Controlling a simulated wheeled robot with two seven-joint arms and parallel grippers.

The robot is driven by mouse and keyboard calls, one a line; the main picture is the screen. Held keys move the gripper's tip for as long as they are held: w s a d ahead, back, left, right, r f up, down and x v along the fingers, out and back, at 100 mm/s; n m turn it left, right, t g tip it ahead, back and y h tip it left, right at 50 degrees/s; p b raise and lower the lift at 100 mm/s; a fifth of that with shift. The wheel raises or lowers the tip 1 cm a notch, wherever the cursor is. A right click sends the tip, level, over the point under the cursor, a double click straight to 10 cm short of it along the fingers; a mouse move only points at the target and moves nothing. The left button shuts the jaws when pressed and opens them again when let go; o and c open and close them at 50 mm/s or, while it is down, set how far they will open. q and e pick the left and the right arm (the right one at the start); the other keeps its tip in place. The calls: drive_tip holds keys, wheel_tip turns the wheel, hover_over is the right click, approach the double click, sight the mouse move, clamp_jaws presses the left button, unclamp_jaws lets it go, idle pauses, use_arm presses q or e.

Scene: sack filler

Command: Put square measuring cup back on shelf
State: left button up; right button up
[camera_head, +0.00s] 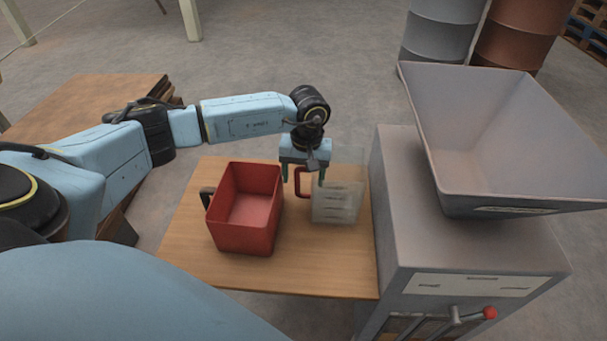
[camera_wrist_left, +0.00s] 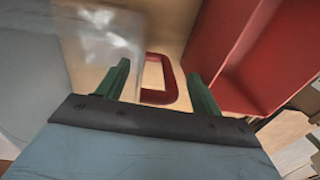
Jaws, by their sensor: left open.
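The square measuring cup (camera_head: 337,203) is clear with dark markings and a red handle (camera_head: 302,182). It stands on the wooden shelf (camera_head: 330,268), right of a red square container (camera_head: 243,215). My left gripper (camera_head: 304,180) is above the shelf at the cup's handle side, fingers pointing down. In the left wrist view the open green fingers (camera_wrist_left: 160,85) have the red handle (camera_wrist_left: 170,80) between them, and nothing shows as gripped. The clear cup body (camera_wrist_left: 108,45) is at the upper left there. My right gripper is not in view.
A grey machine with a large hopper (camera_head: 500,140) stands close on the right of the shelf. The red container (camera_wrist_left: 245,50) is close beside the fingers. Drums (camera_head: 440,30) stand at the back.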

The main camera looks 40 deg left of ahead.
use_arm(q)
wheel_tip(320, 180, up, 8)
drive_tip(key=p, duration=0.1)
drive_tip(key=shift+d+f, duration=0.15)
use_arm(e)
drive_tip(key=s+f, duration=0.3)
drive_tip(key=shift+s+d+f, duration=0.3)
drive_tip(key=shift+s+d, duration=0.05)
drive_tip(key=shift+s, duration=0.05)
use_arm(q)
drive_tip(key=shift+w, duration=0.1)
